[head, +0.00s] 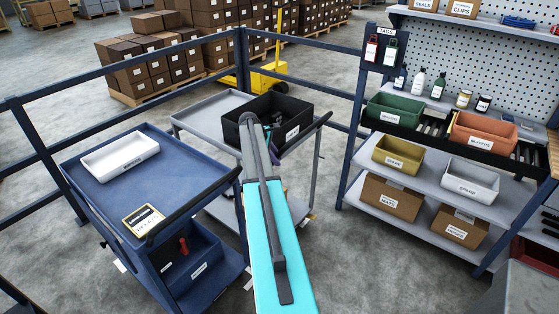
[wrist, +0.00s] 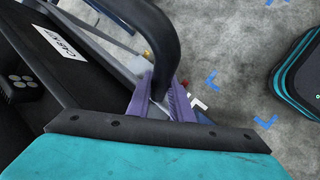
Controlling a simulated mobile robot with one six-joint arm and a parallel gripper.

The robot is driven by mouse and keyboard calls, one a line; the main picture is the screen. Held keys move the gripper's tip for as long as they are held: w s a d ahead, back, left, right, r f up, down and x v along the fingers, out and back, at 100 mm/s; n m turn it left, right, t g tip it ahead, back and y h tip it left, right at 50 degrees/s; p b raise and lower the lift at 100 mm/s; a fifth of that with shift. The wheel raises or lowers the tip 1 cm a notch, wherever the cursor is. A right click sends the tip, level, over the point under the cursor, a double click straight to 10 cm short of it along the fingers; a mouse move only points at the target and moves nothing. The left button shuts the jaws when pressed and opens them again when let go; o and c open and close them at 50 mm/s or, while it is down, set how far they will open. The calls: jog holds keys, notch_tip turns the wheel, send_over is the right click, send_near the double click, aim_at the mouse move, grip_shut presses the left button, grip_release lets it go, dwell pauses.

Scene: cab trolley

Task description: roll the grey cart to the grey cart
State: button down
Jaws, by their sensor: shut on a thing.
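A grey cart (head: 205,112) stands in the middle of the head view, just inside the rail fence. A black bin (head: 243,113) with a white label stands on its top. The cart has a dark push handle at its right end, which shows as a thick black curved bar (wrist: 163,35) in the wrist view. My gripper (wrist: 162,97) has its purple fingers on either side of this bar and is shut on it. My arm hides part of the cart and bin in the head view. I see only one grey cart.
A blue cart (head: 185,187) with a white tray (head: 120,157) stands close on the left. A dark blue fence (head: 305,88) runs behind. A shelving rack (head: 376,208) with bins stands at the right. Floor (head: 375,275) is clear between cart and rack. Blue corner marks (wrist: 212,80) show on the floor.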

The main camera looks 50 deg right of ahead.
jog(key=shift+w, duration=3.1)
jog(key=c, duration=1.5)
grip_release()
jog(key=shift+s, duration=0.1)
jog(key=shift+r, duration=0.1)
jog(key=b+v, duration=0.4)
jog(key=v, duration=0.9)
jog(key=shift+a+r, duration=0.2)
jog(key=shift+r, duration=0.05)
jog(key=shift+f, duration=0.1)
